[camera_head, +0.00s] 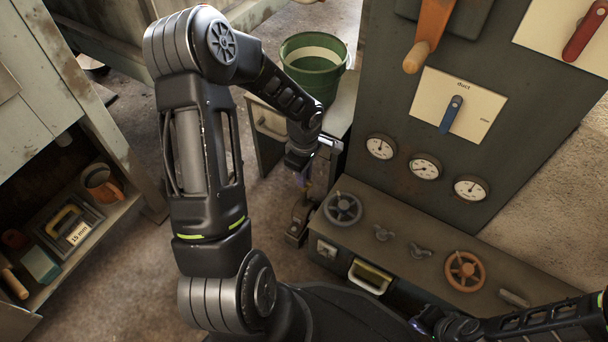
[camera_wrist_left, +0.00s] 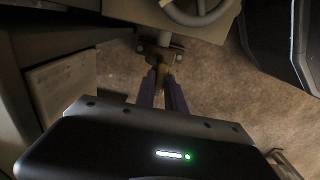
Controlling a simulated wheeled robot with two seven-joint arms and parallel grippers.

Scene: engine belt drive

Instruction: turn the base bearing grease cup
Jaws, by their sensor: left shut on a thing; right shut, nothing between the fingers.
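The base bearing grease cup (camera_wrist_left: 162,70) is a small brass-brown piece below a dark bracket (camera_wrist_left: 150,50) in the left wrist view. My left gripper (camera_wrist_left: 161,78) has its purple fingers closed on it from both sides. In the head view, my left gripper (camera_head: 304,182) points down beside the low bench, above a small dark bearing block (camera_head: 296,230). The cup is too small there to make out clearly. My right gripper (camera_head: 420,324) is at the bottom edge, shut and empty, partly cut off by the frame.
A panel with gauges (camera_head: 424,167) and levers stands behind. A green bucket (camera_head: 313,80) is beyond my left arm. A shelf with tools (camera_head: 70,230) is at left; floor between is clear.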

